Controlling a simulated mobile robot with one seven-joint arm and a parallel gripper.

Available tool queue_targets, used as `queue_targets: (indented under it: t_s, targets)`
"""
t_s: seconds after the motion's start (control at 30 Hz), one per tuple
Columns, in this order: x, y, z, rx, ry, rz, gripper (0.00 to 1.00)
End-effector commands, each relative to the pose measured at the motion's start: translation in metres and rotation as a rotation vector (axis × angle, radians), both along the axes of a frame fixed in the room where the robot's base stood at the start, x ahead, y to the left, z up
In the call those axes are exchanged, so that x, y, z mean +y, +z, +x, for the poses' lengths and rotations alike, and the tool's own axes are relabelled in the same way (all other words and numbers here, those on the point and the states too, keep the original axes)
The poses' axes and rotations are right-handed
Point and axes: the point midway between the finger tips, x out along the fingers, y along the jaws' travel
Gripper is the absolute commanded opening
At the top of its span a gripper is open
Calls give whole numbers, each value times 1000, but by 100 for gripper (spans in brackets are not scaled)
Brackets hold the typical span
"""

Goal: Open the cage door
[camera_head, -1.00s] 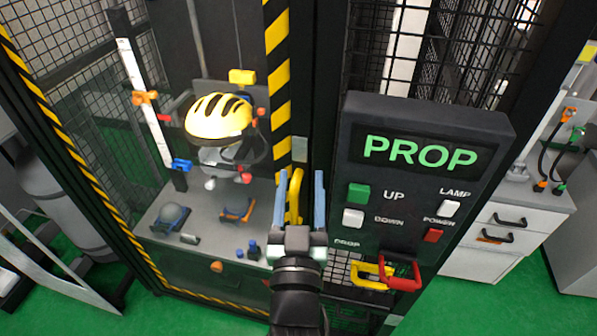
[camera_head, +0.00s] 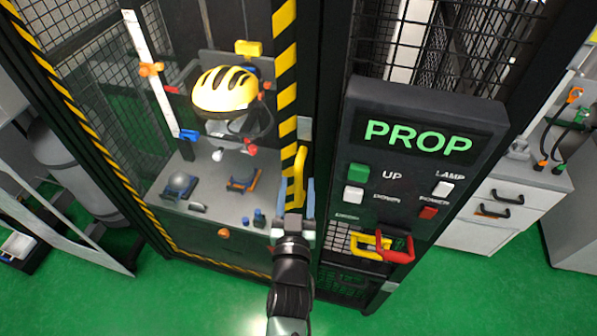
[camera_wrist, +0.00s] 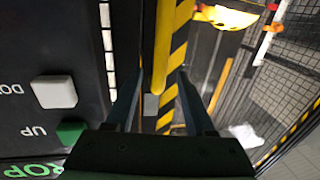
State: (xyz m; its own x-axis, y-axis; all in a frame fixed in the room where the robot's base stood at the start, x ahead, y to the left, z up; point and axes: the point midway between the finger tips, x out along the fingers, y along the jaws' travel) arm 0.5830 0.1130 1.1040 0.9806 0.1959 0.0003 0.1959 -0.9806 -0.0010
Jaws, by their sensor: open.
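The cage door (camera_head: 285,95) has a black frame with yellow-and-black striped edging and a clear panel. It looks closed against the post beside the control box. Its yellow vertical handle (camera_head: 299,180) sits near the striped right edge. My gripper (camera_head: 295,190) is open in front of the handle's lower part, its fingers to either side in the picture. In the wrist view, the handle (camera_wrist: 163,45) shows between the two fingers of my gripper (camera_wrist: 160,85). Nothing is held, and I cannot tell whether a finger touches the handle.
A black control box (camera_head: 425,125) reading PROP, with buttons and red and yellow locks (camera_head: 394,250), stands just right of the handle. Behind the door are a yellow helmet (camera_head: 224,91) and a grey base with small parts. The green floor (camera_head: 200,300) in front is clear.

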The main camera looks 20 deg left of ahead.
Motion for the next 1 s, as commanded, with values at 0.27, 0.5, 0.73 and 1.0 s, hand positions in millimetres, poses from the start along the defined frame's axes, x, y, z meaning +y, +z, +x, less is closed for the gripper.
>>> queue_targets:
  t_s: [0.27,0.5,0.73,1.0]
  targets:
    - [6,-1,32,0,-1,0,55]
    - [7,-1,37,1,-1,0,55]
    - [7,0,37,1,-1,0,42]
    - [7,0,37,0,-1,0,0]
